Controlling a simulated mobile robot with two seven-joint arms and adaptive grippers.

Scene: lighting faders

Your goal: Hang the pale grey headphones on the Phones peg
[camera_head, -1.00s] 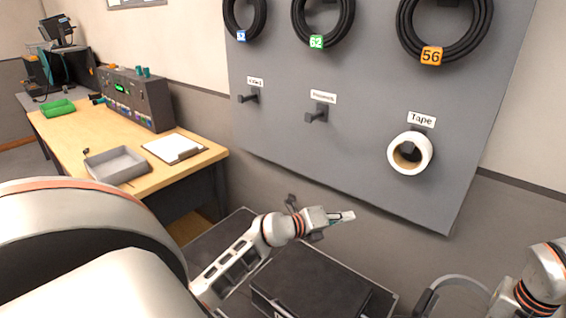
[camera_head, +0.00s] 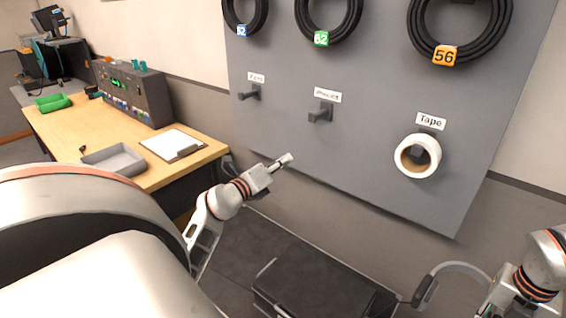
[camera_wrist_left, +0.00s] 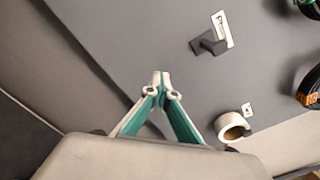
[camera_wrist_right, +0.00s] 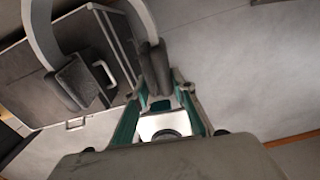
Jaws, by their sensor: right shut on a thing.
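The pale grey headphones (camera_head: 446,270) are at the lower right of the head view, below the pegboard. In the right wrist view the band (camera_wrist_right: 40,30) and two dark ear cups show. My right gripper (camera_wrist_right: 160,86) is shut on the headphones at the nearer ear cup (camera_wrist_right: 155,68). My left gripper (camera_head: 284,160) is empty in front of the board's lower edge, with its fingertips together in the left wrist view (camera_wrist_left: 161,76). The middle peg (camera_head: 320,113) is bare; its blurred label seems to start with P. The left peg (camera_head: 249,93) is bare too, its label unclear.
A tape roll (camera_head: 418,156) hangs on the peg labelled Tape. Coiled black cables (camera_head: 409,31) hang along the board's top. A dark case (camera_head: 330,280) stands below the board. A desk at left holds a grey tray (camera_head: 115,160) and clipboard (camera_head: 174,144).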

